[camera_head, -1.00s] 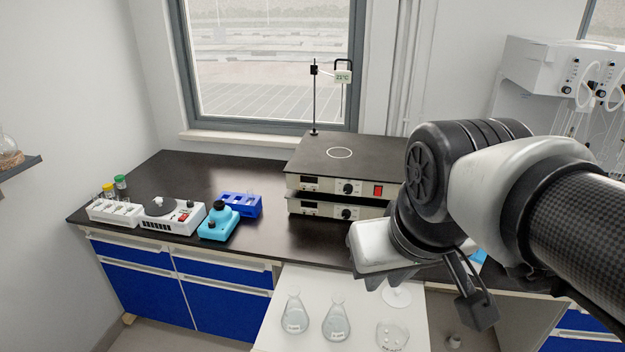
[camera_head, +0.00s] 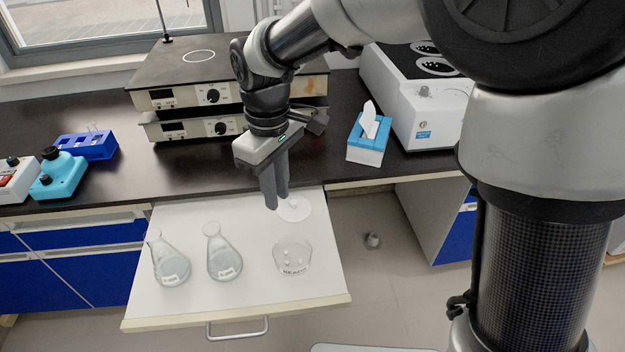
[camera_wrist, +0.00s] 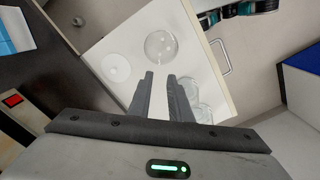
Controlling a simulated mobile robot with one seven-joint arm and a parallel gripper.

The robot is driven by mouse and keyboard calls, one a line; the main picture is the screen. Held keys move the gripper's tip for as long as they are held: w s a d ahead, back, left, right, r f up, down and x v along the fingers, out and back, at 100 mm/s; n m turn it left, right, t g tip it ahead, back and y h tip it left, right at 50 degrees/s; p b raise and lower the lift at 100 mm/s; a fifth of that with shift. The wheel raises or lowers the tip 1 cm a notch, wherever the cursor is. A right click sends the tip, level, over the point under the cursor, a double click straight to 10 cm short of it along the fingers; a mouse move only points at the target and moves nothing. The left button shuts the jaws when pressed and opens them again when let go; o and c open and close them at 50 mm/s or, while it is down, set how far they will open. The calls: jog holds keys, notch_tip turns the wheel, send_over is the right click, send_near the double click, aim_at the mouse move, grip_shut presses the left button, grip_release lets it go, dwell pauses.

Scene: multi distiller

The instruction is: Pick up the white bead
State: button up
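Small white beads (camera_head: 288,262) lie in a clear glass beaker (camera_head: 293,255) with dark lettering, standing on the white pull-out board (camera_head: 200,303). In the wrist view the beaker (camera_wrist: 161,46) sits ahead of the fingertips, and the beads in it are too small to tell apart clearly. My gripper (camera_head: 277,198) points down over the back of the board, behind and above the beaker. It also shows in the wrist view (camera_wrist: 160,76), where its two fingers are apart with nothing between them.
Two conical flasks (camera_head: 170,262) (camera_head: 223,255) stand left of the beaker. A white round lid-like piece (camera_head: 294,208) lies behind the beaker. Stacked hot plates (camera_head: 190,97), a tissue box (camera_head: 367,145) and a white bath (camera_head: 425,105) stand on the dark bench.

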jog(key=b, duration=0.3)
send_over(286, 251)
jog(key=f, duration=1.2)
jog(key=shift+a+f, duration=0.15)
jog(key=shift+a, duration=0.25)
jog(key=f, duration=0.1)
jog(key=f+b, duration=0.1)
jog(key=f, duration=0.1)
jog(key=f+b, duration=0.1)
jog(key=f, duration=0.1)
jog(key=shift+d+f, duration=0.15)
jog(key=shift+d, duration=0.2)
grip_shut()
